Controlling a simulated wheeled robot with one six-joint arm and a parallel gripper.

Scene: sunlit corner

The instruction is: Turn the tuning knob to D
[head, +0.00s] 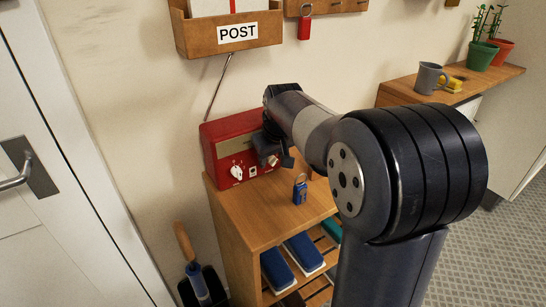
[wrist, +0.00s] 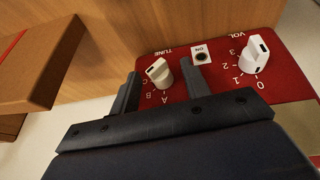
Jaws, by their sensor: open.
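The red radio (head: 222,138) stands on the wooden cabinet in the head view. In the wrist view its red panel appears upside down, with the cream tuning knob (wrist: 159,73) under the word TUNE. The letters A, B and C show beside the knob; D is not visible. I cannot tell surely which letter the knob points to. My gripper (wrist: 160,72) is open, with one finger on each side of the tuning knob. I see gaps between fingers and knob, but cannot judge depth. In the head view my gripper (head: 272,150) covers the radio's right part.
A blue padlock (head: 300,191) stands on the cabinet top (head: 255,215) just in front of the radio. A POST box (head: 237,34) hangs above. The radio's antenna (head: 218,86) rises behind.

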